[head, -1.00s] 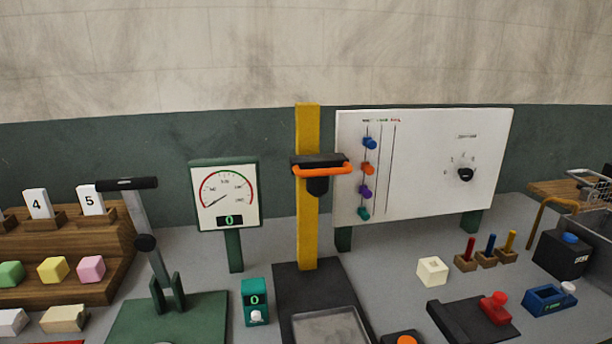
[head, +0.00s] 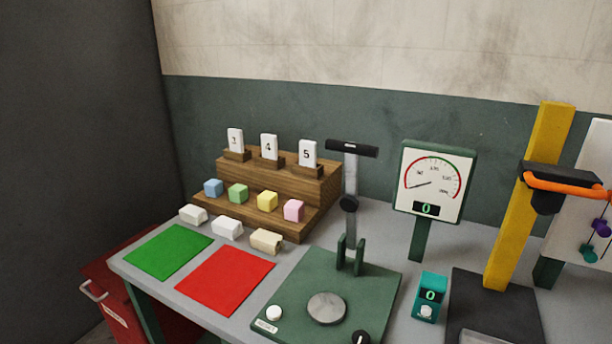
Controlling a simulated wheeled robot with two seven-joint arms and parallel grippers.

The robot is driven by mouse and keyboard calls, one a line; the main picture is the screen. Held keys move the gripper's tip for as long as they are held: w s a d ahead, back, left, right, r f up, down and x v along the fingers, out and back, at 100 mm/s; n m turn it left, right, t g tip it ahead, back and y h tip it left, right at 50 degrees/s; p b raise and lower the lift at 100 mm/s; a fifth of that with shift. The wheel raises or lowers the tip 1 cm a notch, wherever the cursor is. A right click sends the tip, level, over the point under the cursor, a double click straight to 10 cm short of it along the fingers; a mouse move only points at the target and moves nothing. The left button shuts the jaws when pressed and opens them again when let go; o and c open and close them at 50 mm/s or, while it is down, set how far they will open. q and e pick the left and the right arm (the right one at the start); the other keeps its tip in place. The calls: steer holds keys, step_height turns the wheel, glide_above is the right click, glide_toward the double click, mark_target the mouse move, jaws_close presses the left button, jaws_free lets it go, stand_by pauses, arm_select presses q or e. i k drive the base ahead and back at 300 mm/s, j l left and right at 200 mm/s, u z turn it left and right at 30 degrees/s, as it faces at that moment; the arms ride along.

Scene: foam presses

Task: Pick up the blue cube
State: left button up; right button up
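The blue cube (head: 213,188) sits at the left end of a row of coloured cubes on the lower step of a wooden rack (head: 322,186). A green cube (head: 238,193) is just to its right, then a yellow cube (head: 267,201) and a pink cube (head: 293,210). A white block (head: 193,214) lies in front of and below the blue cube. Neither of my grippers shows in the head view.
A green mat (head: 168,251) and a red mat (head: 226,281) lie at the table's front left. A green lever press (head: 285,300) stands right of the rack, with a gauge (head: 432,182) and yellow post (head: 530,190) beyond. A red cabinet (head: 105,285) stands below the table's left edge.

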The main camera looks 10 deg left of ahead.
mark_target(213, 189)
steer(key=j+u, duration=0.2)
steer(key=j, duration=0.2)
steer(key=i+j+u, duration=0.2)
steer(key=j, duration=0.2)
steer(key=i+j+u, duration=0.2)
steer(key=j, duration=0.25)
steer(key=j+u, duration=0.15)
steer(key=j, duration=0.25)
steer(key=i+j+u, duration=0.2)
steer(key=j, duration=0.15)
steer(key=i+j+u, duration=0.2)
steer(key=j, duration=0.1)
